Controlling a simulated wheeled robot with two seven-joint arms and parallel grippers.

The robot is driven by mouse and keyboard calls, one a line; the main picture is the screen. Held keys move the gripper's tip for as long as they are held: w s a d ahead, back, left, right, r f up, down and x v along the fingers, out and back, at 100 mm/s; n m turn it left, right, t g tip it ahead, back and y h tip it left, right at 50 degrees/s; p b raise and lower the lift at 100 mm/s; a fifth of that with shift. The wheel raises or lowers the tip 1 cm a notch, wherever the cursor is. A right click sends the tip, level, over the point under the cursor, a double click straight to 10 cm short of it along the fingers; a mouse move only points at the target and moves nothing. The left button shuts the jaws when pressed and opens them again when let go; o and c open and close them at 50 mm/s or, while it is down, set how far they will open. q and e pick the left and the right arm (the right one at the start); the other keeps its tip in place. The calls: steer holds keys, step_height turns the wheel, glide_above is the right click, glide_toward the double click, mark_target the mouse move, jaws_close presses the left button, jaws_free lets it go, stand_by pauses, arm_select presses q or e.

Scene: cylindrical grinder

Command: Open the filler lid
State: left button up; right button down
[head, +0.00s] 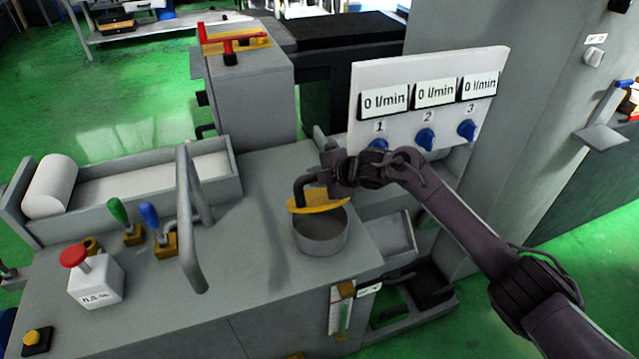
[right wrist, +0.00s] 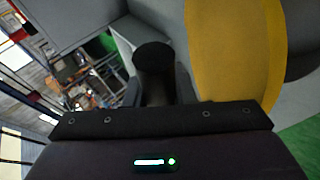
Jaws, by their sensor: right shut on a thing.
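The filler is a round grey cup (head: 320,238) on top of the machine. Its yellow lid (head: 322,201) sits tilted above the cup's back rim, with part of the cup's opening showing. In the right wrist view the yellow lid (right wrist: 232,60) fills the upper right, beside a dark round-ended piece (right wrist: 154,60) that is probably the handle. My left gripper is not in view.
A white panel (head: 428,100) with three flow readouts and blue knobs stands right behind my right gripper. A tall bent grey handle (head: 188,220) stands left of the cup.

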steer(key=shift+w+a+r, duration=0.15)
steer(key=shift+w+r, duration=0.1)
steer(key=shift+w, duration=0.2)
steer(key=c, duration=1.2)
jaws_free()
steer(key=shift+s, duration=0.1)
steer(key=shift+b+v, duration=0.5)
steer(key=shift+v, duration=3.35)
